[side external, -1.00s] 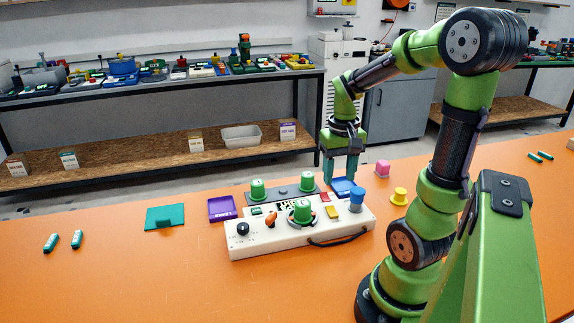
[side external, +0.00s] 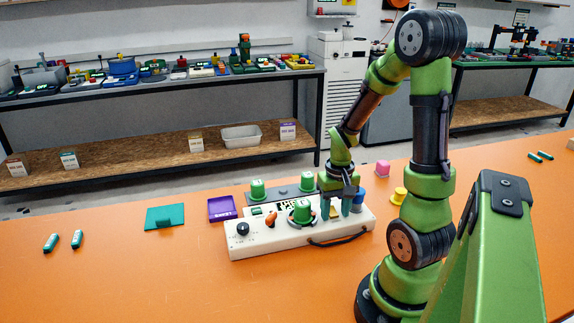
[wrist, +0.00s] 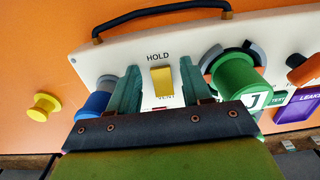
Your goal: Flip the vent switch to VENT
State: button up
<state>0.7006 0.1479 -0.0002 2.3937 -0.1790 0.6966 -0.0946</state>
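The vent switch is a yellow rocker (wrist: 162,81) on the white panel (side external: 245,249). HOLD is printed above it in the wrist view, and a partly hidden VENT label lies below it. I cannot tell which way the rocker is tilted. In the side view the yellow switch (side external: 333,211) shows between my fingers. My gripper (side external: 335,213) is low over the right part of the panel, fingers pointing down. In the wrist view my gripper (wrist: 160,68) is open, with one finger on each side of the switch. No contact with it is visible.
A blue knob (wrist: 93,106) stands close beside one finger, and a green knob (wrist: 236,83) is on the other side. A black handle (side external: 338,240) runs along the panel's front edge.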

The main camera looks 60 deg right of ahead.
grip_shut()
jog(key=shift+w+d+r+g+y, duration=0.15)
jog(key=shift+w+d+g+y, duration=0.1)
jog(key=shift+g+y, duration=0.5)
jog(key=shift+w+d+r+g+y, duration=0.1)
jog(key=shift+w+d+g+y, duration=0.1)
jog(key=shift+g+y, duration=0.55)
jog(key=shift+o, duration=0.6)
grip_release()
jog(key=v, duration=1.7)
